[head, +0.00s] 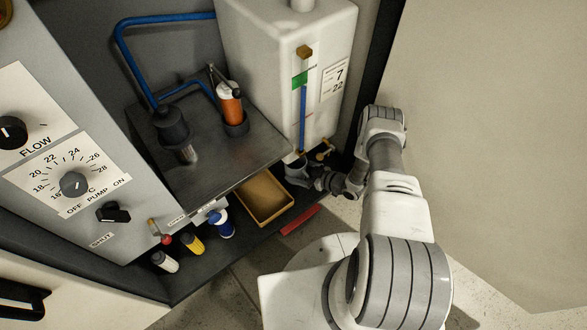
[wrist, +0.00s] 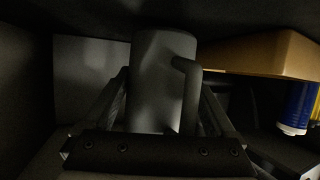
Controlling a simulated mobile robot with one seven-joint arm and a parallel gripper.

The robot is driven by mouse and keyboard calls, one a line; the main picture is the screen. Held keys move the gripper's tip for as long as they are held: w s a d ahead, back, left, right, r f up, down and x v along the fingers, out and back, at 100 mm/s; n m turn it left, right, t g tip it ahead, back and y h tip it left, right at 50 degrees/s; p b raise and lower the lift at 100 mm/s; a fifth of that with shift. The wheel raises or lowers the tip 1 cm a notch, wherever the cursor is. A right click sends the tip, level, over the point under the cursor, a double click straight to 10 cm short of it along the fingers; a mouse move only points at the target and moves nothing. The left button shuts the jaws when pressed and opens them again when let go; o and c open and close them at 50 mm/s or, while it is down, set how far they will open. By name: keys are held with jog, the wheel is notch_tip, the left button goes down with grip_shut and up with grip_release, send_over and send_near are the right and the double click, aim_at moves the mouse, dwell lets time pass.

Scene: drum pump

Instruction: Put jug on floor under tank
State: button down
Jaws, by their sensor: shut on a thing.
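The grey jug (head: 296,172) is at the foot of the white tank (head: 270,40), close to its lower front edge and left of the brass tap (head: 325,151). My gripper (head: 312,181) reaches in from the right and is shut on the jug. In the wrist view the jug (wrist: 158,80) stands roughly upright between the fingers of my gripper (wrist: 160,108), its handle on the right side. The jug's base is hidden there by the gripper. I cannot tell if the jug touches the floor of the cabinet.
A tan open tray (head: 285,206) lies left of the jug; its side (wrist: 265,52) fills the wrist view's upper right. A blue-and-white bottle (head: 222,224) and a yellow one (head: 193,244) stand further left. A red strip (head: 299,219) lies at the front. A metal shelf (head: 215,160) overhangs the tray.

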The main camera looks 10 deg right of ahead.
jog(key=shift+f, duration=0.25)
jog(key=shift+f, duration=0.15)
grip_release()
jog(key=shift+r, duration=0.2)
jog(key=p+v, duration=0.3)
jog(key=v, duration=0.9)
jog(key=shift+p, duration=0.3)
